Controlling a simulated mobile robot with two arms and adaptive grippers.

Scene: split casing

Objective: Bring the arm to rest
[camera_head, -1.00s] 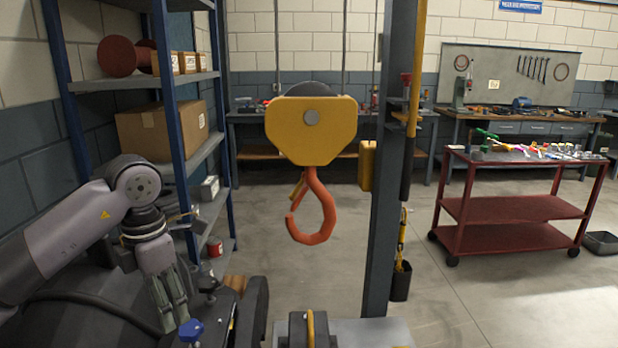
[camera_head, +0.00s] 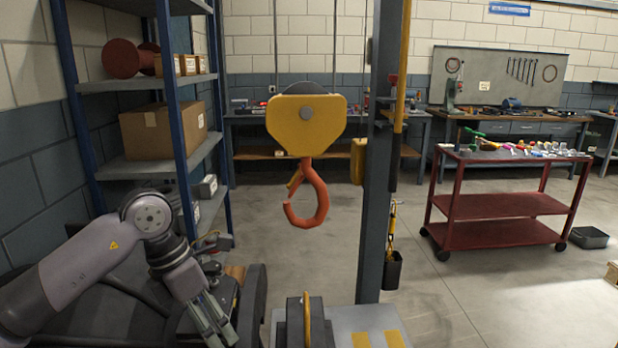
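My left arm comes in from the left, and its gripper (camera_head: 222,332) points down and to the right near the bottom edge of the head view. Its fingers lie close together, and their tips are near the picture's lower edge, so I cannot tell whether they are open or shut. I see nothing clearly held. The arm is over a large dark rounded machine (camera_head: 85,300) at the lower left, which it partly hides. My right gripper is not in view.
An orange crane hook (camera_head: 318,205) hangs from a yellow block (camera_head: 306,124) at the centre. A blue-framed shelf (camera_head: 150,165) stands behind my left arm. A grey post (camera_head: 376,180) rises right of the hook. A red cart (camera_head: 500,207) stands farther right, with clear floor before it.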

